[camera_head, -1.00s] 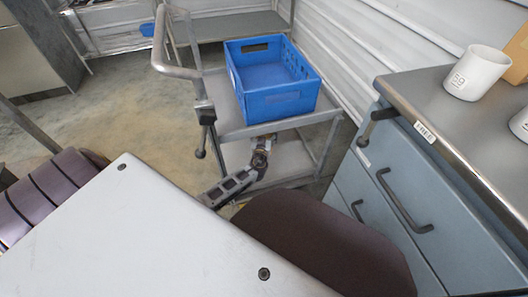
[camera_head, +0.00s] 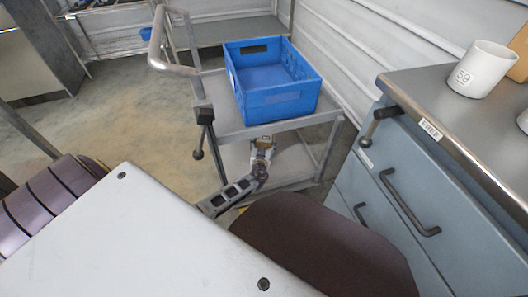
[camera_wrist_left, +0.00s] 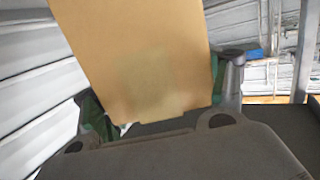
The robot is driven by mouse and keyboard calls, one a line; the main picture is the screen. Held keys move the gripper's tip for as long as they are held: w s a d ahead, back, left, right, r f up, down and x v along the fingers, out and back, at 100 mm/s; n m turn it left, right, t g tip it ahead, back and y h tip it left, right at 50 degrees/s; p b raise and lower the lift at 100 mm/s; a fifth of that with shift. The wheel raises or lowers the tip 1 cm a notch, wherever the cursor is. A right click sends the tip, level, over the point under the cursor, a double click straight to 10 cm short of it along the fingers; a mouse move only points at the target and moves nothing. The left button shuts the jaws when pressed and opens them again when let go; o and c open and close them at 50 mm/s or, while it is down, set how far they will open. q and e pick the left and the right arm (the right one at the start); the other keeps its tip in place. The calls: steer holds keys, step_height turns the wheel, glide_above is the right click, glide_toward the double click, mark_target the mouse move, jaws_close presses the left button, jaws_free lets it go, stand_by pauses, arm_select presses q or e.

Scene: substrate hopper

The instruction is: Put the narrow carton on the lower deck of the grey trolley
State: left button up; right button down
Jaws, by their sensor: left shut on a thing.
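The grey trolley (camera_head: 228,125) stands ahead in the head view, and its lower deck (camera_head: 237,160) shows below the upper one. My left arm reaches in at the trolley's near side, and my left gripper (camera_head: 265,141) is between the decks, partly hidden under the upper deck. In the left wrist view, the gripper (camera_wrist_left: 160,105) is shut on a plain tan carton (camera_wrist_left: 135,50), with a finger on each side of it. The carton cannot be made out in the head view, so whether it touches the lower deck cannot be told. My right gripper is not in view.
A blue crate (camera_head: 275,101) sits on the trolley's upper deck. A grey-blue drawer cabinet (camera_head: 375,200) with a white mug (camera_head: 483,69) on top stands close on the right. A brown rounded seat (camera_head: 320,240) is in front. Open floor (camera_head: 110,110) lies left of the trolley.

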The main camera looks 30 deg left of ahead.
arm_select(q)
steer(key=shift+f, duration=0.4)
steer(key=shift+f+b, duration=1)
steer(key=shift+f, duration=0.9)
steer(key=o, duration=2.1)
steer(key=shift+f, duration=0.1)
steer(key=shift+s, duration=0.1)
steer(key=p+v, duration=0.3)
steer(key=v, duration=0.9)
